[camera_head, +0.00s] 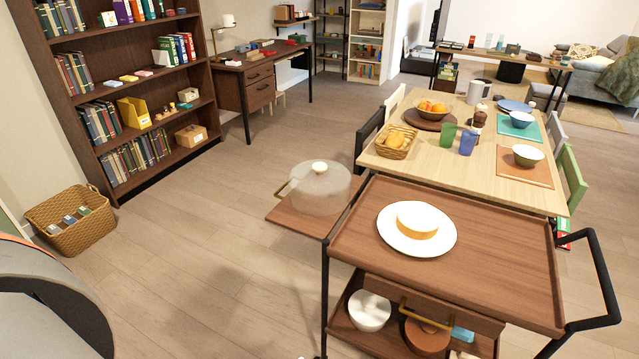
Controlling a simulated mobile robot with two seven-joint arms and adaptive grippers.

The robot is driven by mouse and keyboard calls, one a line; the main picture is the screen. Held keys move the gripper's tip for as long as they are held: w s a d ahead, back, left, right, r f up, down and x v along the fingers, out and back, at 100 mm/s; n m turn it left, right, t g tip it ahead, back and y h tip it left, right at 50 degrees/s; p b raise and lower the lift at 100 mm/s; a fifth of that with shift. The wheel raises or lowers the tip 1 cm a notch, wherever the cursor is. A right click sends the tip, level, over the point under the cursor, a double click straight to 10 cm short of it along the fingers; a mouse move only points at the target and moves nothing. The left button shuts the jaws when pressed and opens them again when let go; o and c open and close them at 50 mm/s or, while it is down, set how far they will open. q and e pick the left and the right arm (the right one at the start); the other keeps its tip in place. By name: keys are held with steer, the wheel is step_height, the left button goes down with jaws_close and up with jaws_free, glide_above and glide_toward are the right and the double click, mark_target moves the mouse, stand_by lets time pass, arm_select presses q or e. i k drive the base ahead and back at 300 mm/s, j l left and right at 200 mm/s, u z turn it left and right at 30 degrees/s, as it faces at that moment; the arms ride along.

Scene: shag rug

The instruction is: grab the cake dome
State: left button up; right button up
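The cake dome (326,190) is a frosted, see-through cover with a pale round knob on top. It stands on a wooden side leaf (287,219) at the left of the serving cart. A brass-coloured handle shows at its left side. A round cake (417,216) with a pale top sits uncovered on a white plate (400,241) on the cart top (500,270). Neither of my grippers is in view.
The cart has a black push handle (606,290) at right and a lower shelf with a white lidded pot (369,310) and a brown round box (427,337). A set dining table (470,170) stands behind. The floor to the left is open, with a wicker basket (90,236).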

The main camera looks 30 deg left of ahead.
mark_target(318, 188)
steer(key=j+z, duration=0.2)
steer(key=j, duration=0.3)
steer(key=j+z, duration=0.2)
steer(key=j, duration=0.35)
steer(key=k+j+z, duration=0.2)
steer(key=j, duration=0.3)
steer(key=j+z, duration=0.2)
steer(key=j, duration=0.3)
